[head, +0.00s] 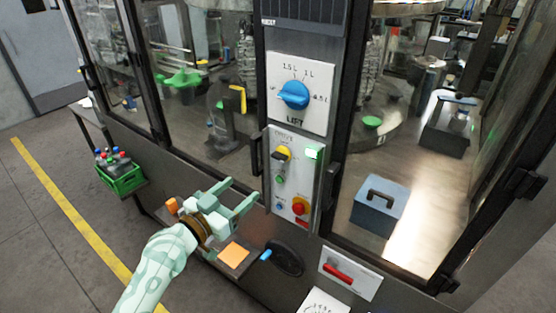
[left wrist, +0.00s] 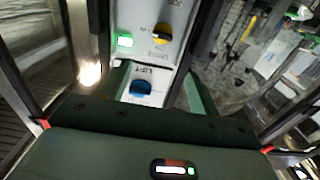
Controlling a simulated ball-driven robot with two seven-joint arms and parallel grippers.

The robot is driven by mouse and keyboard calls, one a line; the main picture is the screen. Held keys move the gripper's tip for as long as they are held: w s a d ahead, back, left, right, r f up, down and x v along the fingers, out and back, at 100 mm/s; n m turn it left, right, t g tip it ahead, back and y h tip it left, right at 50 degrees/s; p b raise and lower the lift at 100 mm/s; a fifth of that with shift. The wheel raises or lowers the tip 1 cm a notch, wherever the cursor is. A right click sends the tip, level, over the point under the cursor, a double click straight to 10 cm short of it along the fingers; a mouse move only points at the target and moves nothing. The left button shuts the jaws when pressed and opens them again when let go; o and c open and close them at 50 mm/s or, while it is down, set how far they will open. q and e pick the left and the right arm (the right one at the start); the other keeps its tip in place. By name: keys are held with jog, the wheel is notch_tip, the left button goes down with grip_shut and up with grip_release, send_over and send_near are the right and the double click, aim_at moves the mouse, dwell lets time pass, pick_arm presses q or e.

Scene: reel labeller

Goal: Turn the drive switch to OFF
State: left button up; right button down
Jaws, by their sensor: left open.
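The drive switch (head: 281,154) is a black handle on a yellow base, on the DRIVE panel (head: 268,170) of the machine's post. Its position labels are too small to read. A lit green lamp (head: 312,152) is to its right. In the left wrist view the drive switch (left wrist: 160,33) and lit lamp (left wrist: 123,42) show near the top. My left gripper (head: 242,190) is open and empty, to the left of and below the switch, apart from it. In the left wrist view its fingers flank a blue LIFT knob (left wrist: 140,88). My right gripper is not in view.
Above is the LIFT plate with its blue knob (head: 294,95). Below the switch are a green button (head: 280,180), a blue button (head: 281,206) and a red emergency stop (head: 299,206). A dark handle (head: 331,184) stands right of the panel. An orange pad (head: 233,255) lies below my gripper.

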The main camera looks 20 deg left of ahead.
pick_arm(q)
send_near(277, 158)
jog(key=p+x, duration=0.1)
jog(key=x, duration=0.7)
jog(key=shift+w+r, duration=0.1)
jog(key=shift+w, duration=0.1)
jog(key=shift+w+d, duration=0.25)
jog(key=shift+w, duration=0.2)
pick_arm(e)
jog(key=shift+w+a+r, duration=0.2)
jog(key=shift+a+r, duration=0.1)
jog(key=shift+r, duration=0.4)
pick_arm(q)
jog(key=c, duration=1)
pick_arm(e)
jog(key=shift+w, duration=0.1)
